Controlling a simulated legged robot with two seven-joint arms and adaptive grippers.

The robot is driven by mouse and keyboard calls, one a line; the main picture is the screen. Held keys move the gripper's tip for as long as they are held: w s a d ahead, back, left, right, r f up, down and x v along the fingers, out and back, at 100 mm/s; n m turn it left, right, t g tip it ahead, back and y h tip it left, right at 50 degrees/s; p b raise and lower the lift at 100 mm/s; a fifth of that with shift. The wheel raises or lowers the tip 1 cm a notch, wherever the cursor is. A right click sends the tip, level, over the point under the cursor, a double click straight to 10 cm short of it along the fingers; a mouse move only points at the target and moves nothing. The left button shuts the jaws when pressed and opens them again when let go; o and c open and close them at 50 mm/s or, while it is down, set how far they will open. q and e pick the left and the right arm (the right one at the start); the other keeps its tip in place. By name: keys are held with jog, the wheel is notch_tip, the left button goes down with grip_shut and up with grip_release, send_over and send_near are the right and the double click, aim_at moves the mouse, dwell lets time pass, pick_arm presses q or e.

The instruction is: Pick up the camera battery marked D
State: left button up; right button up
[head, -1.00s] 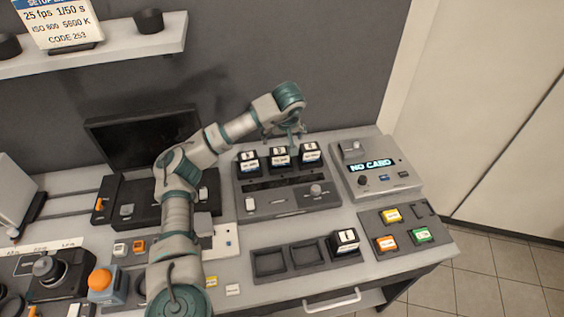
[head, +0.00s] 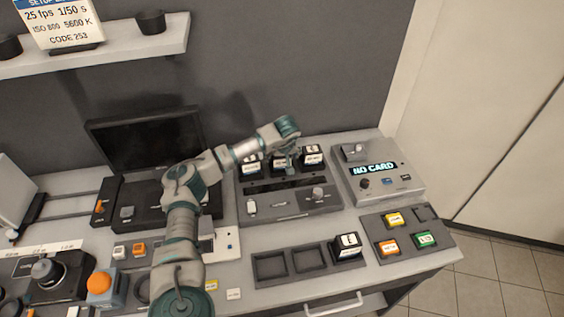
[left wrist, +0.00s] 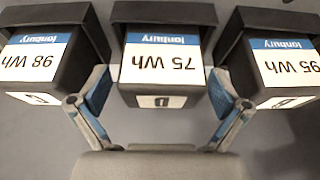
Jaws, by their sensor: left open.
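The battery marked D (left wrist: 162,65) is a dark block with a white and blue label reading 75 Wh, upside down in the left wrist view. It stands in the middle of a row of three on the charger (head: 290,203). In the head view my gripper partly hides this middle battery (head: 279,164). My left gripper (left wrist: 160,97) is open, with one finger on each side of the D battery's near end. Whether the fingers touch it, I cannot tell. My left gripper also shows in the head view (head: 289,158), low over the row. My right gripper is not in view.
Neighbouring batteries stand close on both sides, one labelled 98 Wh (left wrist: 38,62) and one labelled 95 Wh (left wrist: 285,65). Another battery (head: 347,245) sits in the right slot of a dark tray (head: 290,278), whose other two slots are empty. A card reader (head: 375,180) reads NO CARD.

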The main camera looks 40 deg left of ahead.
pick_arm(q)
jog(key=shift+a+f, duration=0.15)
jog(key=shift+a, duration=0.2)
jog(key=shift+d+r, duration=0.2)
jog(key=shift+d, duration=0.2)
jog(key=c, duration=1.7)
jog(key=shift+c, duration=0.5)
jog(key=shift+a, duration=0.1)
